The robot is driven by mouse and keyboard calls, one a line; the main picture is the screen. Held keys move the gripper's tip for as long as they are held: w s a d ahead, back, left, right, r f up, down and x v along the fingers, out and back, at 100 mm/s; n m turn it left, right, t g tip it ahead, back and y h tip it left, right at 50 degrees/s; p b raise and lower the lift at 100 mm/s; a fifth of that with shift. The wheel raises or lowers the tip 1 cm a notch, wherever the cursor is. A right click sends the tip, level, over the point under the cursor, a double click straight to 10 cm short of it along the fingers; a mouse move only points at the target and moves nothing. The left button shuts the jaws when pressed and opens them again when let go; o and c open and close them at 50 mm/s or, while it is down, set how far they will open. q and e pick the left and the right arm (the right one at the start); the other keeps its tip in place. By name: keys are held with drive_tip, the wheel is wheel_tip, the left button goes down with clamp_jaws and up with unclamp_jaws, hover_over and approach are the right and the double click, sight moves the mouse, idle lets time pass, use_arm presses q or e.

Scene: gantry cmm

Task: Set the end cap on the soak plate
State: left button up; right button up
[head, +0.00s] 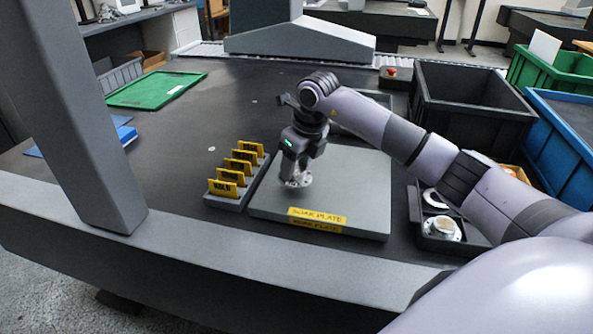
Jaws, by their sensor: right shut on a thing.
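The soak plate (350,190) is a grey square slab with yellow "SOAK PLATE" labels at its front edge. It lies on the dark table. My right gripper (296,176) points down over the left part of the plate and is shut on the end cap (296,182), a pale metal flanged piece. The end cap is at or just above the plate's surface; I cannot tell whether it touches. The fingers are partly hidden by the wrist. My left gripper is not in view.
A rack of yellow tags (237,173) stands along the plate's left edge. A black tray (438,240) with metal parts lies to the right. A black bin (470,105), green bin (550,72) and blue bin (560,135) stand at the right. A grey column (85,110) rises at left.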

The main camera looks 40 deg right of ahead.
sight(308, 182)
drive_tip(key=shift+f, duration=0.8)
drive_tip(key=shift+f, duration=0.1)
drive_tip(key=o, duration=1.2)
drive_tip(key=shift+r, duration=0.2)
drive_tip(key=p+v, duration=0.1)
drive_tip(key=v, duration=1)
drive_tip(key=shift+r, duration=0.45)
drive_tip(key=shift+s, duration=0.15)
